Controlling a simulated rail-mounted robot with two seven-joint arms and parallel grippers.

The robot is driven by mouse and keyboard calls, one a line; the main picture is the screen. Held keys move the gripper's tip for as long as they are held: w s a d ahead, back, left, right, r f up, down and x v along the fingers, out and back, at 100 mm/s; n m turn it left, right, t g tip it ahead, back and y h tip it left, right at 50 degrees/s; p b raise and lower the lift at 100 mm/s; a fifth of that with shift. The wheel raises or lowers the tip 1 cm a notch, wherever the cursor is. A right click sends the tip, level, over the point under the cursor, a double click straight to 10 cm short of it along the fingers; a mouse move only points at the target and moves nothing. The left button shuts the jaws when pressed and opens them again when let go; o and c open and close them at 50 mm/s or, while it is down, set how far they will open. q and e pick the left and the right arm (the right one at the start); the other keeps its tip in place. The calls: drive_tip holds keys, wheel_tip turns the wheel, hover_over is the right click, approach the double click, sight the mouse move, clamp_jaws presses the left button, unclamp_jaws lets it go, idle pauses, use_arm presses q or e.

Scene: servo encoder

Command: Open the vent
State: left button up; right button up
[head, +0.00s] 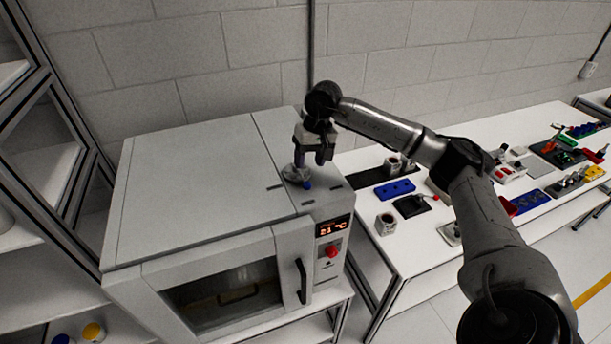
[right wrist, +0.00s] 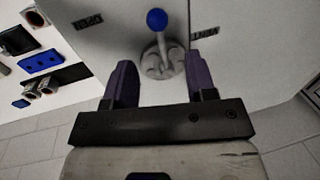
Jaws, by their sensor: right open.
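The vent (head: 295,175) is a round grey metal fitting with a lever on top of the oven, near its right side. The lever ends in a blue knob (head: 307,186), which points toward the oven's front. In the right wrist view the vent's round base (right wrist: 162,62) and the blue knob (right wrist: 157,19) show clearly. My right gripper (head: 311,163) is open above the vent, fingers pointing down. In the wrist view its two dark fingers stand on either side of the vent base, with nothing gripped; contact cannot be told. My left gripper is not in view.
The oven (head: 190,195) has a front door handle (head: 301,281), a lit display (head: 333,228) and a red button (head: 333,251). Dark labels flank the vent. A white table (head: 400,255) with several parts stands to the right. The oven top's left side is clear.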

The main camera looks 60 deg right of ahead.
sight(305, 177)
drive_tip(key=shift+w+a+f+p, duration=0.15)
drive_tip(key=shift+f, duration=0.85)
drive_tip(key=shift+w+a+f+p, duration=0.1)
drive_tip(key=shift+a+f+p, duration=0.1)
drive_tip(key=shift+f, duration=0.8)
drive_tip(key=shift+w+a+f+p, duration=0.1)
drive_tip(key=shift+w+f+p, duration=0.05)
drive_tip(key=shift+f, duration=0.85)
drive_tip(key=shift+c, duration=0.3)
clamp_jaws()
